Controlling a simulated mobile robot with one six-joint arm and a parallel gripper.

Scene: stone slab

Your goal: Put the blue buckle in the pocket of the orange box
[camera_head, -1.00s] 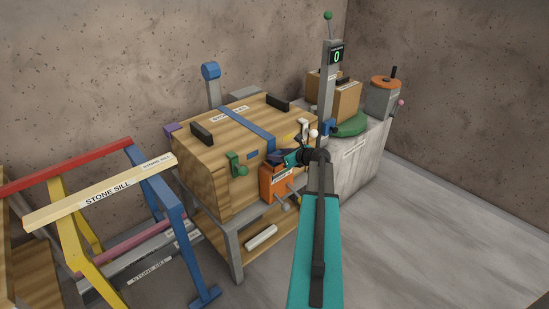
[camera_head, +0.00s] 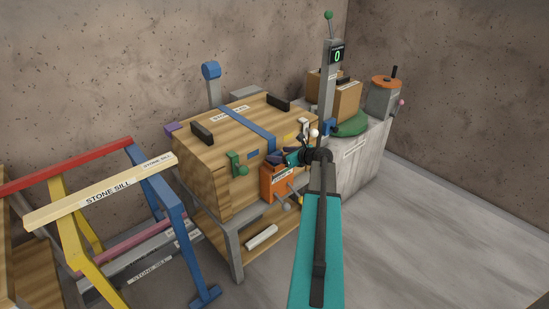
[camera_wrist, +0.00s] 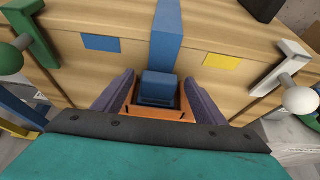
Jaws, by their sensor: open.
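The orange box (camera_head: 272,186) hangs at the front of the wooden chest, below its top edge. In the wrist view the orange box (camera_wrist: 150,113) shows as a rim around a dark pocket. The blue buckle (camera_wrist: 158,88) appears inside that rim, at the lower end of the blue strap (camera_wrist: 166,30). How deep it sits I cannot tell. My gripper (camera_wrist: 158,80) is open, with one purple-grey finger on each side of the buckle and a visible gap to each. In the head view my gripper (camera_head: 277,157) is just above the box, and the buckle is hard to make out.
The wooden chest (camera_head: 205,165) has a green-knobbed latch (camera_head: 239,168) left and a white-knobbed latch (camera_wrist: 298,98) right of the strap. A grey post with a display (camera_head: 328,90) stands behind my arm. Sawhorse-like frames (camera_head: 100,190) are at left. Floor is clear at right.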

